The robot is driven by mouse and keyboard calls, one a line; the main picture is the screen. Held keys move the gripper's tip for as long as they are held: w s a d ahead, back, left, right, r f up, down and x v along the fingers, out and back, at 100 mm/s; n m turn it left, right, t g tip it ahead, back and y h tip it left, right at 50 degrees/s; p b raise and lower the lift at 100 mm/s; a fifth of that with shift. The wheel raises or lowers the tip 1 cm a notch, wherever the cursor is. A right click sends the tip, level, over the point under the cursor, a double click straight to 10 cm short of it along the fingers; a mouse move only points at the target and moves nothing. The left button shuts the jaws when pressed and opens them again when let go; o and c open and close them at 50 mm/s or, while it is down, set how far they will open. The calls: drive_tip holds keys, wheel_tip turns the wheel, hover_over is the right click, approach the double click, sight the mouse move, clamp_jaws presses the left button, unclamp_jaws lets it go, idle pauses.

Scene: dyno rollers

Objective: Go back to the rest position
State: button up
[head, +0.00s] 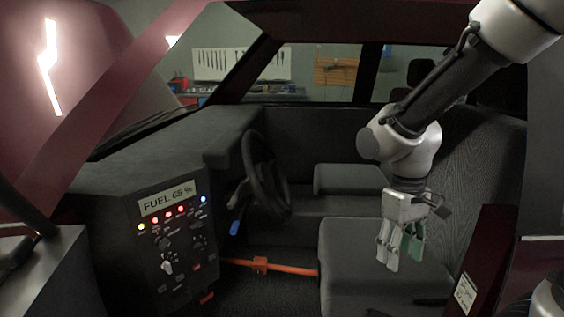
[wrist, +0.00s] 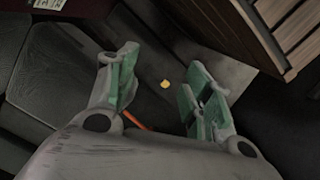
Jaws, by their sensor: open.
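My gripper (head: 398,258) hangs fingers down over the near seat (head: 365,265) inside the vehicle cab in the head view. Its green-padded fingers are apart and nothing is between them. The wrist view also shows the open gripper (wrist: 165,95) from above, with dark floor and the seat (wrist: 60,75) below. A small yellow spot (wrist: 165,84) shows between the fingers, farther off; I cannot tell what it is.
A dark control panel (head: 172,235) reading "FUEL 65 %" stands at the left, with lit lamps and switches. The steering wheel (head: 264,172) is behind it. An orange bar (head: 270,266) crosses low by the seat. A door frame (head: 485,265) rises right of my gripper.

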drive_tip(key=s+d+r+m+t, duration=0.4)
drive_tip(key=s+d+r, duration=0.3)
drive_tip(key=d+r, duration=0.4)
wheel_tip(320, 180, up, 2)
drive_tip(key=shift+s+d+r+m+t, duration=0.15)
drive_tip(key=shift+d+m+t, duration=0.2)
drive_tip(key=shift+t, duration=0.55)
idle(0.5)
